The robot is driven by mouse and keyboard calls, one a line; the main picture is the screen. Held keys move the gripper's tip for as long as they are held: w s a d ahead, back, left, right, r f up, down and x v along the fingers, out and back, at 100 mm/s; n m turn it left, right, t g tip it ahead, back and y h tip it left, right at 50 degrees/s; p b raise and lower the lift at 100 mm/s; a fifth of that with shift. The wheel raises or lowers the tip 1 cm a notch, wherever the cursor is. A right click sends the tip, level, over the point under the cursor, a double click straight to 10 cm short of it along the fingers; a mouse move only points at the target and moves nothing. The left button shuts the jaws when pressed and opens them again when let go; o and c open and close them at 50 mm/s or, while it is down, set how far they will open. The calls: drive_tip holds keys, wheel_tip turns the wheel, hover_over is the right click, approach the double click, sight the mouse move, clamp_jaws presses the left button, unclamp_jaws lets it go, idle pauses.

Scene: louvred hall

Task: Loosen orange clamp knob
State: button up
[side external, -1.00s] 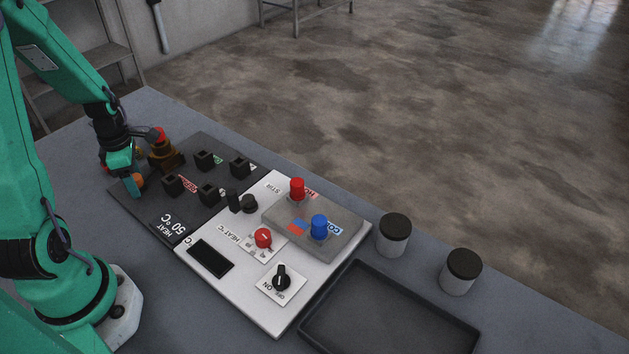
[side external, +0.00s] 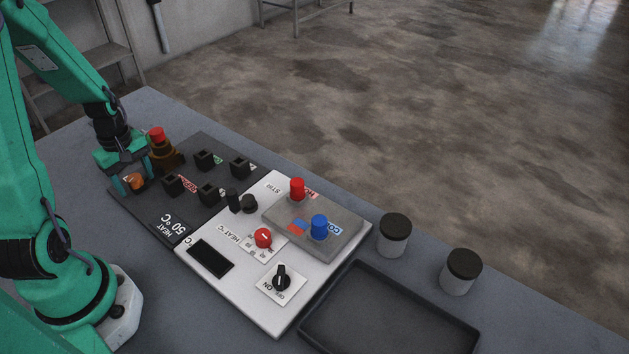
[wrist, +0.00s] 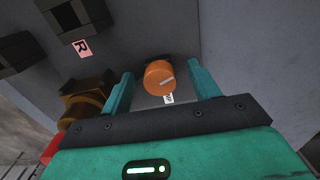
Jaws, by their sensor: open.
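The orange clamp knob (side external: 136,181) stands at the left end of the dark panel (side external: 172,215). In the wrist view the orange knob (wrist: 159,78) has a pale line on its face and a small white label (wrist: 168,99) beside it. My gripper (side external: 134,180) is open, with its teal fingers either side of the knob. In the wrist view my gripper (wrist: 162,85) shows a gap between each finger and the knob. An amber bottle with a red cap (side external: 157,134) stands just behind my gripper.
Several black blocks (side external: 204,160) stand on the dark panel. The white panel (side external: 222,286) carries red, blue and black knobs. Two black-lidded jars (side external: 395,236) and an empty dark tray (side external: 388,318) lie to the right. The amber bottle (wrist: 84,106) is close to one finger.

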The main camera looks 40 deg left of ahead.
drive_tip(key=shift+m, duration=0.8)
drive_tip(key=shift+f, duration=0.3)
drive_tip(key=shift+c, duration=0.4)
clamp_jaws()
